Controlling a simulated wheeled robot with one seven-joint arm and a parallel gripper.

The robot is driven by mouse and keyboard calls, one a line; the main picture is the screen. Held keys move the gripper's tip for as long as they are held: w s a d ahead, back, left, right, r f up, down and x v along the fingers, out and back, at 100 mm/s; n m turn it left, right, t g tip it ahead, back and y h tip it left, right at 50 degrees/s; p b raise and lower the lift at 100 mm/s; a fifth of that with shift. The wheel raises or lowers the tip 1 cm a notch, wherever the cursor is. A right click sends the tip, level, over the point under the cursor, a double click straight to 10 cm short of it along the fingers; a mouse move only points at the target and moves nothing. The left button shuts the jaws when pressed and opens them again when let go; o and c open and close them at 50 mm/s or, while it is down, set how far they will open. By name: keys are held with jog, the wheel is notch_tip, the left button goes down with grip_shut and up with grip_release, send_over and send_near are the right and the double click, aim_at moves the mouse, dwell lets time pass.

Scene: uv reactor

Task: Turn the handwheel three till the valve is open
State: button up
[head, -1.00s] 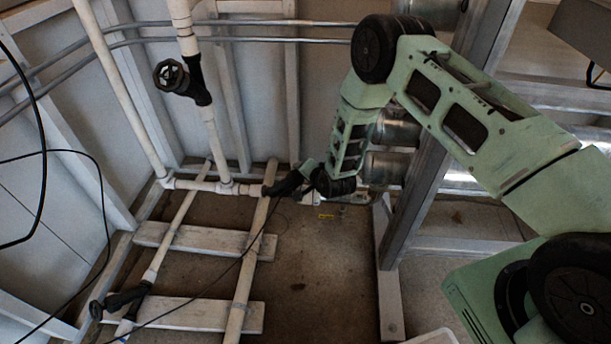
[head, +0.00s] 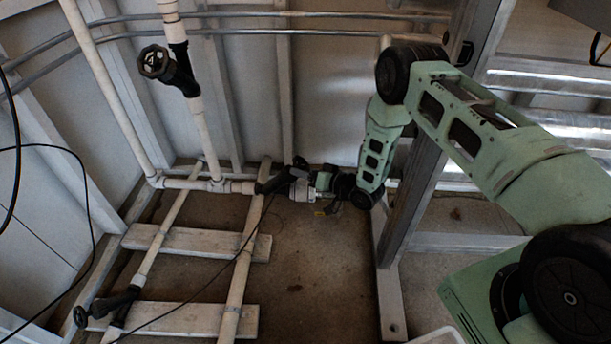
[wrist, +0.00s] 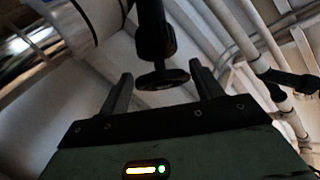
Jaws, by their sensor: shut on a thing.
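The handwheel (wrist: 163,79) is a dark round wheel on a black valve body (wrist: 155,30) in the wrist view. It sits between the two fingers of my gripper (wrist: 160,70), which is shut on it. In the head view, the same black valve (head: 273,183) lies at the right end of the low white pipe, near the back wall. My gripper (head: 303,180) meets it from the right and partly hides the wheel. How far the valve is turned cannot be told.
Another black valve with a handwheel (head: 156,62) is on the upright pipe at upper left. A third (head: 107,305) is at lower left. A metal post (head: 412,195) stands close to my arm. A thin black cable crosses the floor pipes.

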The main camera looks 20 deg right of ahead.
jog(key=shift+w+d+n+y, duration=0.25)
jog(key=shift+n+y, duration=0.15)
jog(key=shift+n, duration=0.3)
jog(key=shift+b, duration=0.3)
jog(key=o, duration=0.9)
jog(key=shift+c, duration=0.2)
jog(key=shift+o, duration=0.6)
jog(key=shift+r, duration=0.1)
notch_tip(320, 180, up, 10)
jog(key=p, duration=0.3)
jog(key=shift+p, duration=0.3)
jog(key=shift+c, duration=0.4)
